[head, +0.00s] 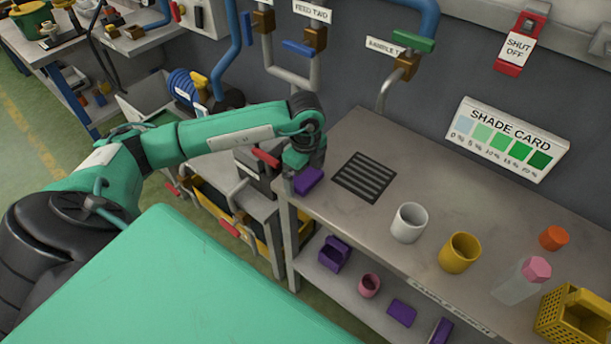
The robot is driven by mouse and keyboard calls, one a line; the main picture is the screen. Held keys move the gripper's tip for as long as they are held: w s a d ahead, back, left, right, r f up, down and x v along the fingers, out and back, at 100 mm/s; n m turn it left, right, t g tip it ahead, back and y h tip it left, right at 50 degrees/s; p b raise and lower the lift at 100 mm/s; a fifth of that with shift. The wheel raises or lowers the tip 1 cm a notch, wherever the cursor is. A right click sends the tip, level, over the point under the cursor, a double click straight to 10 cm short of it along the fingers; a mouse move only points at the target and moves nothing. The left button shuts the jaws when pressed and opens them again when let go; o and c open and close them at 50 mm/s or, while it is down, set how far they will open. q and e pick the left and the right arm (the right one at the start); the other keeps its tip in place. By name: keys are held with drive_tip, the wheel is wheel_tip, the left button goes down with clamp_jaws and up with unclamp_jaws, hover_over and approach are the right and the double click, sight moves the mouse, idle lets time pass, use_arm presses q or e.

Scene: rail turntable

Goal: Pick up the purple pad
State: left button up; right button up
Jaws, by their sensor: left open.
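My left gripper (294,166) points down there and is open. It looks close to the pad, but I cannot tell whether its fingers touch or straddle it. Another flat purple piece (402,312) lies on the lower shelf, with a purple open box (333,254) to its left. My right gripper is not in view.
On the bench (362,223) stand a white cup (409,222), a yellow cup (459,252), an orange cylinder (553,238), a pink-capped bottle (522,280) and a yellow basket (575,318). A dark grate (364,177) lies right of the pad. Pipes line the wall behind.

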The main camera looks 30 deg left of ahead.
use_arm(q)
drive_tip(key=c, duration=0.9)
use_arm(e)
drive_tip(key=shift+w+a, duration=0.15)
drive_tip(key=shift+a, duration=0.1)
use_arm(q)
drive_tip(key=shift+r, duration=0.15)
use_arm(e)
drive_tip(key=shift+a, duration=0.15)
use_arm(q)
wheel_tip(320, 180, up, 10)
drive_tip(key=b, duration=0.2)
wheel_tip(320, 180, up, 8)
hover_over(306, 175)
drive_tip(key=shift+s+r, duration=0.1)
drive_tip(key=shift+r, duration=0.8)
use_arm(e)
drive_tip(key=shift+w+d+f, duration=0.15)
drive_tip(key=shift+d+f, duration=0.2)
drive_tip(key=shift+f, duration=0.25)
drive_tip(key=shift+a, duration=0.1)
